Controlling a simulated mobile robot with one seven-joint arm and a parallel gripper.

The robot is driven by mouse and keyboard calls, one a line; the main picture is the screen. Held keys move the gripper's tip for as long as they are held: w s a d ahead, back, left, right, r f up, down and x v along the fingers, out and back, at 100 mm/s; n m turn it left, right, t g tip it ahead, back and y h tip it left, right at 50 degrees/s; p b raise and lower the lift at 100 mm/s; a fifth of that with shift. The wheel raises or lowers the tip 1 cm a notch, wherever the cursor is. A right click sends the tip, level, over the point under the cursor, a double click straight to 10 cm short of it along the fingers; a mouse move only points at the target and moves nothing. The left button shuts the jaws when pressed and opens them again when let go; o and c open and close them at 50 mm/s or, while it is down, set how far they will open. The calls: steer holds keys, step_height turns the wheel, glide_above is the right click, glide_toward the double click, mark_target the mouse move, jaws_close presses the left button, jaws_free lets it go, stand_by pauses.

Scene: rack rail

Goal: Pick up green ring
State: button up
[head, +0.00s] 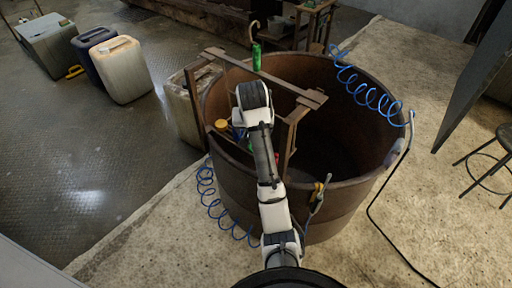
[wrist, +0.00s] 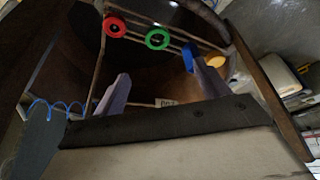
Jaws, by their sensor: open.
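The green ring (wrist: 157,38) sits on a rail of the rack (wrist: 165,22) in the wrist view, between a red ring (wrist: 115,27) on its left and a blue piece (wrist: 188,57) on its right. My gripper (wrist: 160,88) is open and empty, its two pale fingers spread wide. The green ring appears above and beyond the gap between the fingertips, apart from both. In the head view my arm reaches to the wooden frame (head: 214,53) over the barrel.
A yellow piece (wrist: 215,62) lies right of the blue piece. The large rusty barrel (head: 345,190) surrounds the rack, with blue coiled hoses (head: 365,90) on its rim. A green cylinder (head: 257,56) stands by the frame's top bar. Jerrycans (head: 123,70) stand at left.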

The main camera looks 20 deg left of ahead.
steer(key=b+x, duration=0.2)
steer(key=x, duration=0.5)
steer(key=shift+f, duration=0.15)
steer(key=shift+d+p+x, duration=0.15)
steer(key=shift+p+x, duration=0.15)
steer(key=shift+x, duration=1.3)
steer(key=shift+d+p+x, duration=0.15)
steer(key=shift+p+x, duration=0.1)
steer(key=shift+x, duration=1.4)
steer(key=shift+s, duration=0.15)
steer(key=c, duration=1.1)
steer(key=shift+o, duration=0.2)
